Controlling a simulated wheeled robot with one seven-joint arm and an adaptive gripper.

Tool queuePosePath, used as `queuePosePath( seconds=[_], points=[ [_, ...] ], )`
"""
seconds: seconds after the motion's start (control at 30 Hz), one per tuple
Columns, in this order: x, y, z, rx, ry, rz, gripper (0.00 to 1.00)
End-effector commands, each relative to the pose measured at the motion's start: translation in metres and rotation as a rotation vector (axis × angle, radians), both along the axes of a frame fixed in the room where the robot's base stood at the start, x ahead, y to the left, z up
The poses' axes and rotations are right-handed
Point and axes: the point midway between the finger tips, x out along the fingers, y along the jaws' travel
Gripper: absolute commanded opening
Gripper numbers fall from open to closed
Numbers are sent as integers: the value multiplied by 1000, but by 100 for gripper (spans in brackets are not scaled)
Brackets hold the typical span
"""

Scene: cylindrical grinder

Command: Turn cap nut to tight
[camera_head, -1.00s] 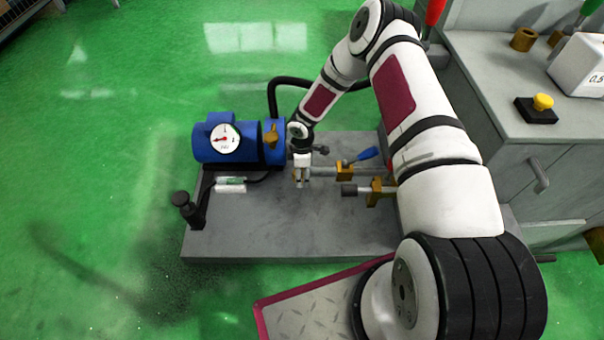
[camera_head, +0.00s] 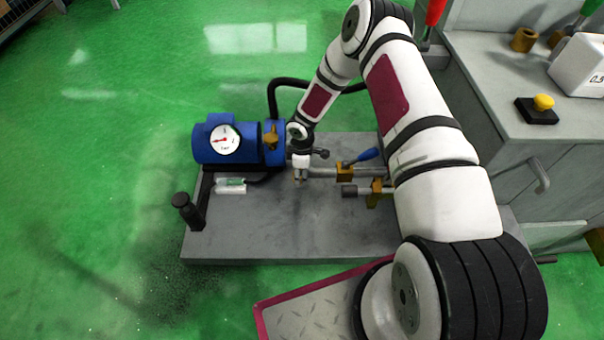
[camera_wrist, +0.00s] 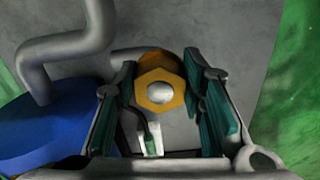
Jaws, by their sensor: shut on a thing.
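The cap nut (camera_wrist: 160,92) is a brass hexagon with a pale round centre, seen end-on in the wrist view. It sits between the teal finger pads of my gripper (camera_wrist: 163,100), which is shut on it, one pad on each side. In the head view my gripper (camera_head: 301,174) points down over the grey base plate, at the left end of the metal pipe (camera_head: 325,172). The nut cannot be made out there, hidden at the fingers.
A blue pump (camera_head: 220,150) with a white dial stands left of my gripper. A valve with a blue lever (camera_head: 368,154) and another pipe end (camera_head: 349,191) lie to the right. The base plate's front (camera_head: 290,235) is clear. A grey cabinet (camera_head: 500,100) stands at right.

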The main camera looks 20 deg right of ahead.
Motion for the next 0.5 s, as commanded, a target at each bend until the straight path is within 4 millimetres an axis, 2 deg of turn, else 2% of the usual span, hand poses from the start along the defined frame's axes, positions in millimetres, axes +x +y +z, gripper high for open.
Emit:
queuePosePath(
  seconds=[0.5],
  points=[
    [-3, 3, -1, 0, -1, -473, 9]
  ],
)
